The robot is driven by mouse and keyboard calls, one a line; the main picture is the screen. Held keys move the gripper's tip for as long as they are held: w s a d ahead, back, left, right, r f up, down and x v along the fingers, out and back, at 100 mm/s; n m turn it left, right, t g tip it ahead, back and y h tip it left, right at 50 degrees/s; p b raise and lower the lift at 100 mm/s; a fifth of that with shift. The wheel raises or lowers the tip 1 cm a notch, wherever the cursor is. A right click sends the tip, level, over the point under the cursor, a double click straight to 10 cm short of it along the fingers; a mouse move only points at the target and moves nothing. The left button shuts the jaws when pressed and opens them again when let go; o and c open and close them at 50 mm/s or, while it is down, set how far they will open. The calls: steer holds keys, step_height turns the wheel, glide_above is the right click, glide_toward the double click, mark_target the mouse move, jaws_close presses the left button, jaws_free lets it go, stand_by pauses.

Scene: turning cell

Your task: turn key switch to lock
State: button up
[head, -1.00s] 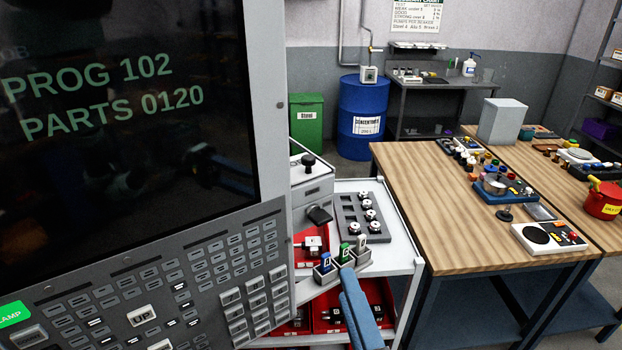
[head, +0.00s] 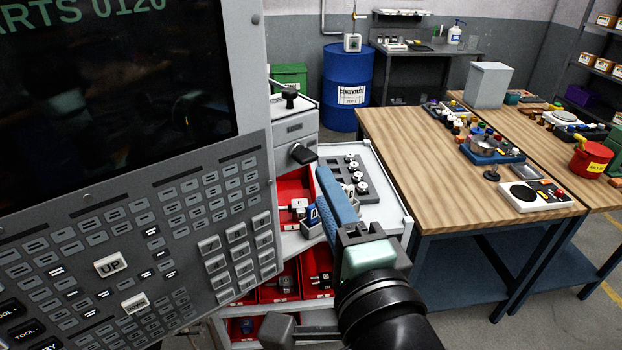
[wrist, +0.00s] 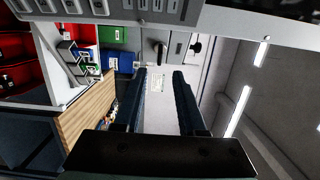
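I cannot make out a key switch with certainty in either view. The machine's control panel (head: 150,235) fills the left of the head view, and its key rows show along the top of the wrist view (wrist: 150,8). My gripper (head: 326,172) is right of the panel, in front of the grey cabinet (head: 296,130) and above the cart. In the wrist view the two blue fingers of my gripper (wrist: 159,74) stand apart with nothing between them. Beyond them, the cabinet carries a black handle (wrist: 161,52) and a black knob (wrist: 196,47); the handle also shows in the head view (head: 303,154).
A white cart (head: 395,215) with red bins (head: 318,262) and a grey tray (head: 345,180) of white-topped parts stands below my gripper. A wooden bench (head: 425,165) with tools is at the right. A blue drum (head: 346,85) and a green bin (head: 289,73) stand behind.

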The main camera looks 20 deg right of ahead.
mark_target(310, 161)
steer(key=w, duration=0.2)
steer(key=w+p, duration=0.1)
steer(key=w, duration=0.2)
steer(key=w+d+p, duration=0.1)
steer(key=w, duration=0.1)
steer(key=shift+w, duration=0.25)
jaws_close()
